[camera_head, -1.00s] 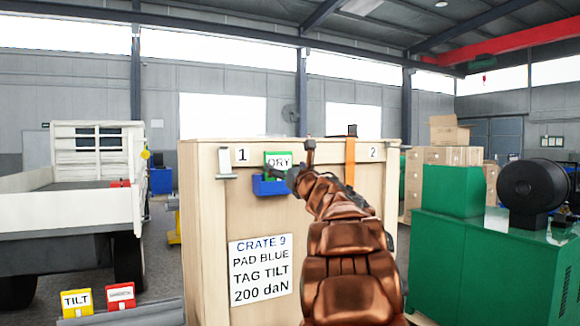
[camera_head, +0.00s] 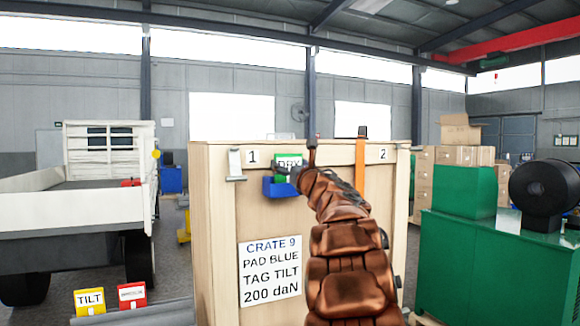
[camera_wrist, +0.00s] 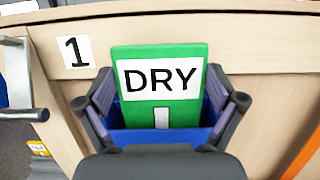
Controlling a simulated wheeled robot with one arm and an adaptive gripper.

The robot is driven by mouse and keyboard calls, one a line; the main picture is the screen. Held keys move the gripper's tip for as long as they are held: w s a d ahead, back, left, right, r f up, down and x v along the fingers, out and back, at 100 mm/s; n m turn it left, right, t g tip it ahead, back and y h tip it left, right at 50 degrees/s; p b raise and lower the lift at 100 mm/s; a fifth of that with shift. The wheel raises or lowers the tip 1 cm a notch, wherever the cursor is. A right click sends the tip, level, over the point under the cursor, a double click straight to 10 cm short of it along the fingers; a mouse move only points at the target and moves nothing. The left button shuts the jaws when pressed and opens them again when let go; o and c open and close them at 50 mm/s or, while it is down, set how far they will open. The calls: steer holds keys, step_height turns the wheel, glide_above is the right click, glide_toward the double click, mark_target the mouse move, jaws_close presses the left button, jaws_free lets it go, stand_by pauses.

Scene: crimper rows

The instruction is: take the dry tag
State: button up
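The dry tag (camera_wrist: 162,90) is a green plate with a white DRY label, upright in a blue holder (camera_wrist: 220,97) on the crate front. It also shows in the head view (camera_head: 289,160), partly covered by my gripper. In the wrist view my gripper (camera_wrist: 162,100) is open, one finger to each side of the tag, with a gap visible near the top. Whether the lower finger parts touch the holder cannot be told. The tag's lower end is hidden in the holder.
The wooden crate (camera_head: 222,240) has a metal latch (camera_head: 235,165) left of the holder and an orange strap (camera_head: 361,165) to the right. A yellow TILT tag (camera_head: 89,301) and a red tag (camera_head: 132,295) stand low at left. A green machine (camera_head: 470,265) is right.

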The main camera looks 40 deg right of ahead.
steer(key=c, duration=0.6)
steer(key=shift+r+p, duration=2.05)
steer(key=shift+r, duration=1)
steer(key=shift+c, duration=0.2)
